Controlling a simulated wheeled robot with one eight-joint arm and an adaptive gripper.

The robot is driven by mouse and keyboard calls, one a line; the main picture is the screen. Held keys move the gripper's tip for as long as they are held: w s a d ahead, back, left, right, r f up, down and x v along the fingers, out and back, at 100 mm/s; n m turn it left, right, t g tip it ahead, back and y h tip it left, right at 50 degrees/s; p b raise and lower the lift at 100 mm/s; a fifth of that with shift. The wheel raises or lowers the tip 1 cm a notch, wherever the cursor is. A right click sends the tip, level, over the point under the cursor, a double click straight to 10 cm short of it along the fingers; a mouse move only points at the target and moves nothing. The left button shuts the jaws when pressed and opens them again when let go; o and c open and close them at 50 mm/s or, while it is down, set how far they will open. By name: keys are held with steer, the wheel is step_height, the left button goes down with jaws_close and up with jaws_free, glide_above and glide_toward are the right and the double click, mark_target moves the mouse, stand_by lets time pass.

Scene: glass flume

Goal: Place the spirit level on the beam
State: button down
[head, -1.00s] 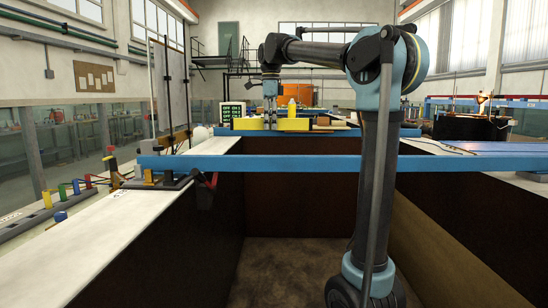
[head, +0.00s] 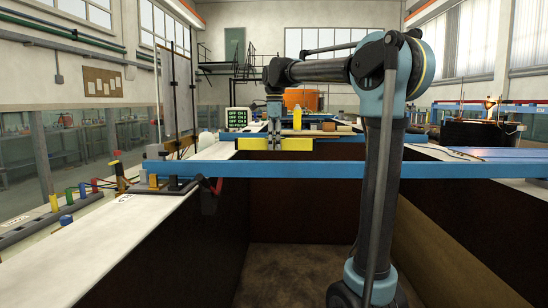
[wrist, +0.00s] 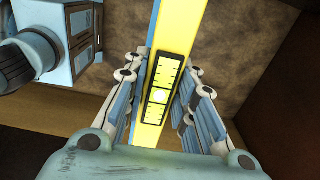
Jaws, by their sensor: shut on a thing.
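A yellow spirit level (head: 300,146) hangs lengthwise across the flume, behind the near blue beam (head: 330,169) and in front of the far blue beam (head: 345,134). My gripper (head: 274,147) is shut on the level around its middle. In the wrist view the level (wrist: 171,45) runs between both fingers, with its black-framed vial window (wrist: 161,92) close to the fingertips. In the head view the level's lower edge lies just above the near beam's upper edge; I cannot tell the real gap.
Black clamps (head: 210,190) and coloured posts stand by the near beam's left end. A screen (head: 238,119), a yellow bottle (head: 297,118) and brown pieces stand farther back. The white left ledge (head: 90,245) is partly clear. The flume interior below the beams is open.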

mark_target(275, 162)
steer(key=shift+f, duration=2.2)
steer(key=c, duration=1.3)
jaws_free()
step_height(275, 162, up, 12)
steer(key=s+d+f+n, duration=0.1)
steer(key=s+d+f, duration=0.1)
steer(key=d, duration=0.1)
steer(key=s+d+f+n, duration=0.2)
steer(key=s+f, duration=0.1)
steer(key=s+d+f+n, duration=0.2)
steer(key=d+f, duration=0.1)
steer(key=shift+s+d+t, duration=0.3)
steer(key=shift+s+d, duration=0.05)
steer(key=s+d+f+n, duration=0.4)
steer(key=s+f, duration=0.4)
steer(key=f, duration=0.3)
steer(key=s+d+f+n+t, duration=0.1)
steer(key=s+d+f+n, duration=0.3)
steer(key=s+f, duration=0.4)
steer(key=s+d+f+n, duration=0.4)
steer(key=s+f, duration=0.4)
steer(key=f, duration=0.7)
steer(key=shift+s+d+f+n+t, duration=0.1)
steer(key=shift+d+n+t, duration=0.2)
steer(key=shift+n, duration=0.5)
